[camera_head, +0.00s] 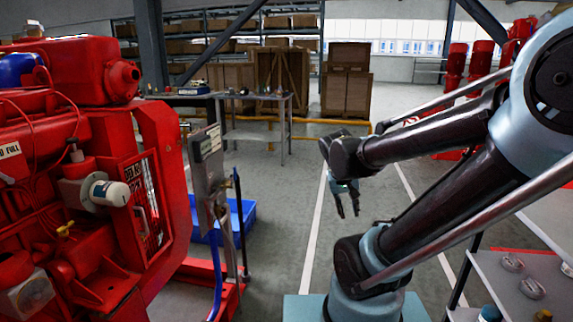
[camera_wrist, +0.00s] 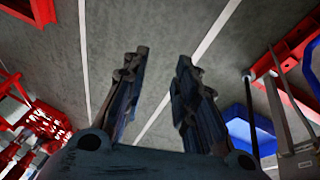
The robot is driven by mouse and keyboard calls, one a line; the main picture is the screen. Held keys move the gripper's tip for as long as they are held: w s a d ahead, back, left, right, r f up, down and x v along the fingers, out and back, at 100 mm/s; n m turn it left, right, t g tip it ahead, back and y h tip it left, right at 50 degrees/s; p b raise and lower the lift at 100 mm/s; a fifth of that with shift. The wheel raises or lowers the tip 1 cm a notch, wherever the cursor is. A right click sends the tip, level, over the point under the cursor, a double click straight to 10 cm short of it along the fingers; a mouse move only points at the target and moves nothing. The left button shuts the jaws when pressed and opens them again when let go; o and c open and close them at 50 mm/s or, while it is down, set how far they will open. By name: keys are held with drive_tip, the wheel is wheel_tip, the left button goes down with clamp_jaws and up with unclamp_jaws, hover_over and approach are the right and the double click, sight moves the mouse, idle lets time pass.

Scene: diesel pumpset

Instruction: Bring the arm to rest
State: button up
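My gripper (camera_head: 348,203) hangs at the end of my folded arm, in the middle of the head view, over open floor between the red pumpset and the grey shelf. Its fingers point down. In the wrist view my gripper (camera_wrist: 160,85) shows two dark fingers well apart with bare grey floor and white lines between them. It is open and holds nothing. No object touches it.
The red diesel pumpset (camera_head: 75,170) fills the left side. A grey control panel (camera_head: 208,165) and blue bin (camera_head: 240,217) stand beside it. A shelf (camera_head: 515,280) with small parts is at right. A workbench (camera_head: 255,97) and wooden crates (camera_head: 347,90) stand behind. The middle floor is clear.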

drive_tip(key=s+f+g+y, duration=0.1)
drive_tip(key=s+f+y, duration=0.2)
drive_tip(key=s, duration=0.6)
drive_tip(key=shift+s+a+f+n, duration=0.3)
drive_tip(key=shift+s+a+f, duration=0.05)
drive_tip(key=shift+s+f, duration=0.05)
drive_tip(key=shift+w+f, duration=0.2)
drive_tip(key=shift+w, duration=0.25)
